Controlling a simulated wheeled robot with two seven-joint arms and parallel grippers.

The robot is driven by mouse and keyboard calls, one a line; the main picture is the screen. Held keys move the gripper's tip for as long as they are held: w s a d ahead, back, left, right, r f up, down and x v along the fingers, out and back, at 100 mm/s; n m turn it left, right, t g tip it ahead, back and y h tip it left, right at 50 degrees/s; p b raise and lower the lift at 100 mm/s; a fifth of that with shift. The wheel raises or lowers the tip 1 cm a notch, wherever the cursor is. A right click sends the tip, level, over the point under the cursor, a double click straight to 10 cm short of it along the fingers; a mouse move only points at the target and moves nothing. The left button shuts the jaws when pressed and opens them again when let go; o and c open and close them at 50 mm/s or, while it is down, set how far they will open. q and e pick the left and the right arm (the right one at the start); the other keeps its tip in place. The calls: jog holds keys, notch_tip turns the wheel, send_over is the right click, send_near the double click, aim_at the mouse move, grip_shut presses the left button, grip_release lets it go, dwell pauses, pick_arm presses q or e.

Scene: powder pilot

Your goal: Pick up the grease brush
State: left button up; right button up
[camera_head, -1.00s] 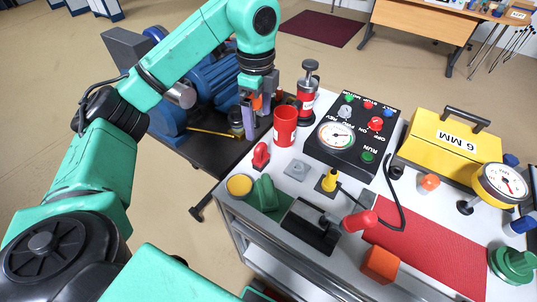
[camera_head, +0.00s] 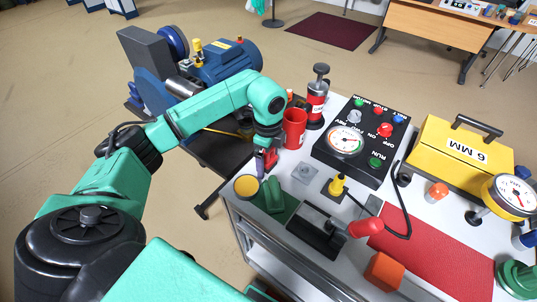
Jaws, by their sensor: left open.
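No object is plainly recognizable as the grease brush. A small red object (camera_head: 271,158), which may be it, stands near the left edge of the white cart top, partly hidden by my left gripper. My left gripper (camera_head: 265,163) points down at this red object, with its fingers open. I cannot tell whether the fingers touch it. A yellow-topped cup (camera_head: 246,187) stands just in front, beside a green holder (camera_head: 272,195). My right gripper is not in view.
A red cup (camera_head: 294,128) and a red-and-black pump (camera_head: 317,97) stand behind my left gripper. A black control box (camera_head: 355,140), a black block with a red handle (camera_head: 318,230) and a red mat (camera_head: 440,255) crowd the cart. A blue machine (camera_head: 225,62) stands at the back left.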

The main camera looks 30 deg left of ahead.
pick_arm(q)
jog(key=c, duration=1.4)
jog(key=shift+c, duration=0.2)
notch_tip(320, 180, up, 12)
jog(key=shift+w+f+b, duration=0.1)
jog(key=shift+f+b, duration=0.1)
jog(key=shift+b, duration=0.55)
notch_tip(320, 180, up, 9)
jog(key=p, duration=0.3)
jog(key=shift+f, duration=0.2)
